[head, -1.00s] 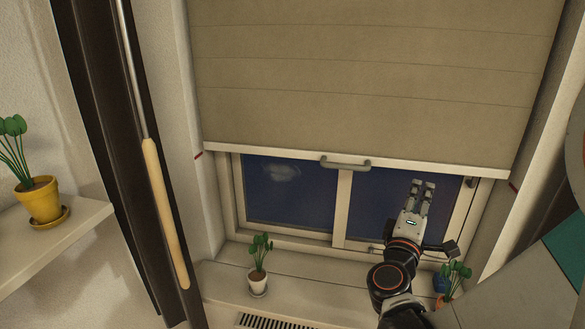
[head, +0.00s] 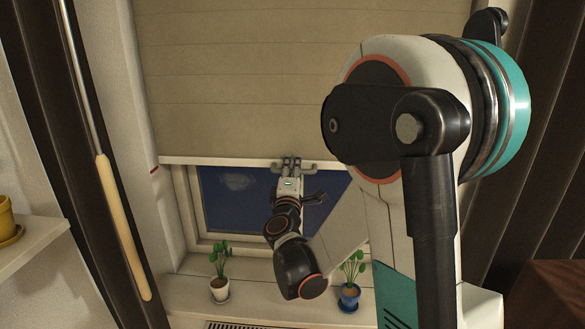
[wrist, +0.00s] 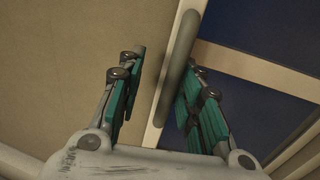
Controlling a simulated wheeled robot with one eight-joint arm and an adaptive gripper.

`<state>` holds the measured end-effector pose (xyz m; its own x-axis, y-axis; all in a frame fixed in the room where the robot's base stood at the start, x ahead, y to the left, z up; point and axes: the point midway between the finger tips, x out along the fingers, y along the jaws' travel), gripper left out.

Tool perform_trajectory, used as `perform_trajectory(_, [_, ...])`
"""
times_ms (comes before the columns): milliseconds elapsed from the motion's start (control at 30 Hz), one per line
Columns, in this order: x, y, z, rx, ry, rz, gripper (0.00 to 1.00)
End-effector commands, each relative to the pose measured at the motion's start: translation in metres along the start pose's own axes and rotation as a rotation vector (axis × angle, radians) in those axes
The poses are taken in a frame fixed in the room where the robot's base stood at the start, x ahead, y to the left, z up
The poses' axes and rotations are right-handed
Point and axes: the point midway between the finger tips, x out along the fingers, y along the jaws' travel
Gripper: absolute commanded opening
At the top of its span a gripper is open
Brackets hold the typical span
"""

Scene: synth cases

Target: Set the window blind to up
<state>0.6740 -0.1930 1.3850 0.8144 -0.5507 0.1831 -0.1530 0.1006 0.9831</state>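The window blind (head: 250,80) is a tan shade pulled most of the way down, with a strip of window showing below it. A pale bottom bar (head: 210,161) runs along its lower edge and carries a grey handle (wrist: 180,60). In the head view only the handle's ends show beside my fingers. My gripper (head: 291,164) is at the handle. In the wrist view my gripper (wrist: 163,70) is open, with one green-padded finger on either side of the bar and handle. The right finger is close to the handle; I cannot tell whether it touches. The left finger stands apart, over the shade.
Potted plants in a white pot (head: 219,289) and a blue pot (head: 348,297) stand on the sill below. A yellow pot (head: 6,218) sits on a shelf at left. A wooden-handled rod (head: 122,225) hangs left of the window. My arm fills the right side.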

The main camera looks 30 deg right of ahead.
Motion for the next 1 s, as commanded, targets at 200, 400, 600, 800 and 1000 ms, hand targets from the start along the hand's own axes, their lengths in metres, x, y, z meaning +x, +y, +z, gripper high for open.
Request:
perform_trajectory(200, [0.005,0.000,0.000,-0.001,0.000,0.000,0.33])
perform_trajectory(400, [0.005,0.000,0.000,-0.001,0.000,0.000,0.24])
perform_trajectory(600, [0.005,0.000,0.000,-0.001,0.000,0.000,0.00])
perform_trajectory(800, [0.005,0.003,0.000,-0.001,0.000,0.000,0.00])
perform_trajectory(1000, [0.009,0.029,0.000,-0.001,0.000,0.001,0.00])
